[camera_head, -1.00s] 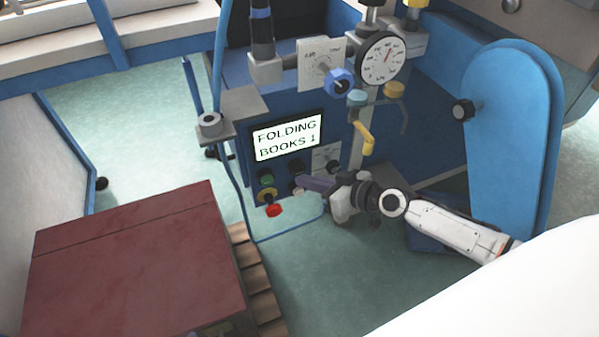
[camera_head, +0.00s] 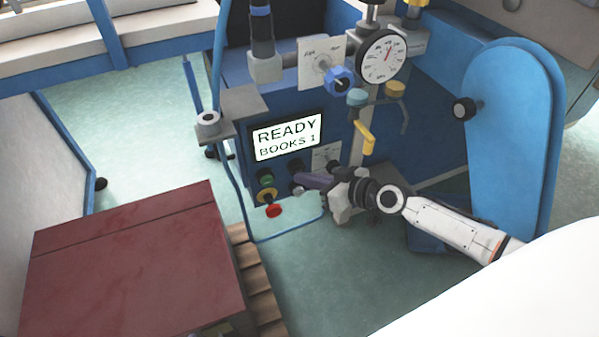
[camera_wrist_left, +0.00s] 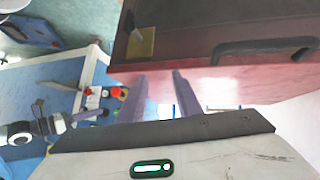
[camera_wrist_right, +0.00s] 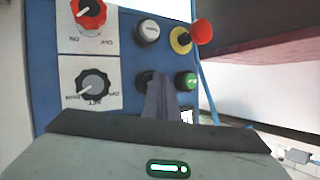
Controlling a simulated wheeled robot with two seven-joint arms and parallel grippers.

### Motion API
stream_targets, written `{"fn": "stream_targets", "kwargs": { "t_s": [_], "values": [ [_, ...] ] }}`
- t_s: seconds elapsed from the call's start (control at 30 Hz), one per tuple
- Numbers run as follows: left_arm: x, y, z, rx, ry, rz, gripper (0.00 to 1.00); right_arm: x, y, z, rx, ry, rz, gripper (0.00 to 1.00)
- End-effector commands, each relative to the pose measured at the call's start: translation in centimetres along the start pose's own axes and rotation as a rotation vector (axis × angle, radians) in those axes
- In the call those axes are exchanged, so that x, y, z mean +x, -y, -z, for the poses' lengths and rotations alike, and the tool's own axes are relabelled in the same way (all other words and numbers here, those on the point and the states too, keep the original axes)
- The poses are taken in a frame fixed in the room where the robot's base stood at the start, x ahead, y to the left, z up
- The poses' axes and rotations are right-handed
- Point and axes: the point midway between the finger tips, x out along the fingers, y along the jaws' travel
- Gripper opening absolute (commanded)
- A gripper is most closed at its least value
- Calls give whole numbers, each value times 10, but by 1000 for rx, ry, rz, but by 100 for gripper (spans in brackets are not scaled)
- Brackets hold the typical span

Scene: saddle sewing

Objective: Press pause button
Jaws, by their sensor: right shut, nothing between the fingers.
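The control panel (camera_head: 243,165) carries a lit screen (camera_head: 287,137) reading "READY BOOKS 1". Below it are a green button (camera_head: 265,181), a dark button (camera_head: 296,165), and a red emergency knob (camera_head: 274,211) with a yellow collar. No pause label is readable. My right gripper (camera_head: 299,181) is shut and empty, its fingertips at the panel beside the dark button. In the right wrist view the fingers (camera_wrist_right: 161,77) partly cover the dark button (camera_wrist_right: 144,80), left of the green button (camera_wrist_right: 186,80); contact cannot be told. My left gripper (camera_wrist_left: 158,73) is open and empty.
A dark red box (camera_head: 130,260) on a wooden pallet (camera_head: 258,285) stands at the lower left. A pressure gauge (camera_head: 382,58), a blue knob (camera_head: 341,81) and a yellow-handled valve (camera_head: 364,137) are above my right gripper. A white button (camera_wrist_right: 147,32) and dials are on the panel.

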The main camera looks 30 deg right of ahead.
Motion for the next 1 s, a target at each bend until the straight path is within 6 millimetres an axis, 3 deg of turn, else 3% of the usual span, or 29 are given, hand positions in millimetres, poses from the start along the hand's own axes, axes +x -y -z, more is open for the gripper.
{"fn": "stream_targets", "kwargs": {
  "t_s": [1.0],
  "values": [
    [-2,-1,2,0,0,0,31,-15,8,-7,0,-1,-1,0]
  ]
}}
